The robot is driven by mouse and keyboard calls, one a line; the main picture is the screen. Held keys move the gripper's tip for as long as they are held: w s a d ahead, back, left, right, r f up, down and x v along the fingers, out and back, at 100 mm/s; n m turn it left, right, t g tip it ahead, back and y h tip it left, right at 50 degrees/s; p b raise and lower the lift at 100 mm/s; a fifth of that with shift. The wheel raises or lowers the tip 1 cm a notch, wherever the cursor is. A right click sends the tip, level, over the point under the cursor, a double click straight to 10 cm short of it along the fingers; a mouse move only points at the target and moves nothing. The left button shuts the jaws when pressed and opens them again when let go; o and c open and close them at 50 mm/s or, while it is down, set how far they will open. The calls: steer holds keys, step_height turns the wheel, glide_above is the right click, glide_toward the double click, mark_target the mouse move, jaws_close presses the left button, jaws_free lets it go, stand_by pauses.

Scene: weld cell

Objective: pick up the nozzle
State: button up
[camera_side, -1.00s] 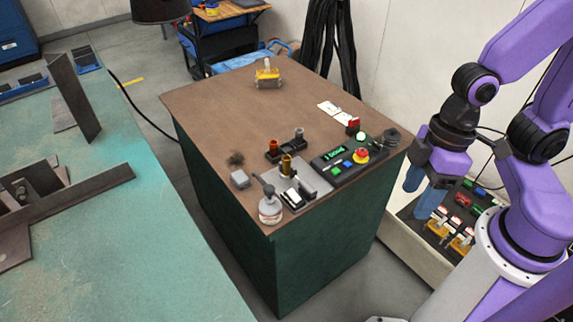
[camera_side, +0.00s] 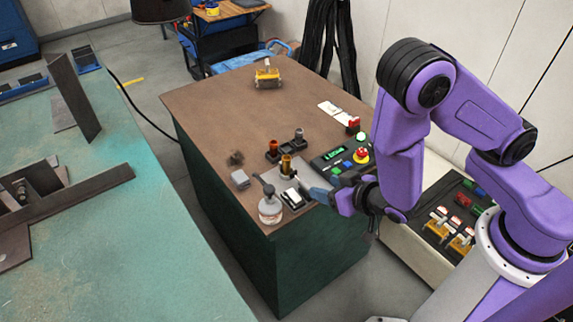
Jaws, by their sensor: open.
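A small brass-coloured cylinder (camera_side: 286,163), which looks like a nozzle, stands upright on a grey plate on the brown-topped bench. Behind it, a dark holder carries a copper-orange cylinder (camera_side: 273,146) and a grey cylinder (camera_side: 299,133). I cannot tell for certain which of these is the task's nozzle. My gripper (camera_side: 321,195) is open, its blue fingers pointing left over the bench's front right edge, to the right of and nearer than the brass cylinder. It is apart from all the cylinders. My arm hides part of the control box.
A control box with a red button (camera_side: 361,155) lies behind my gripper. A yellow device (camera_side: 267,75) sits at the back. The brown bench top (camera_side: 215,110) is clear at left and middle.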

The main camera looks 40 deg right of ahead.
steer(key=t, duration=0.1)
glide_toward(288, 166)
steer(key=x, duration=0.4)
steer(key=shift+w+r+x, duration=0.1)
steer(key=shift+r+x, duration=0.05)
steer(key=shift+x, duration=0.75)
steer(key=shift+w+r+x, duration=0.1)
steer(key=shift+r+x, duration=0.05)
steer(key=shift+x, duration=0.7)
steer(key=shift+w+r+x, duration=0.1)
steer(key=shift+r+x, duration=0.05)
steer(key=shift+x, duration=0.75)
steer(key=shift+s+d, duration=0.1)
steer(key=shift+d, duration=0.1)
steer(key=shift+c, duration=0.3)
jaws_close()
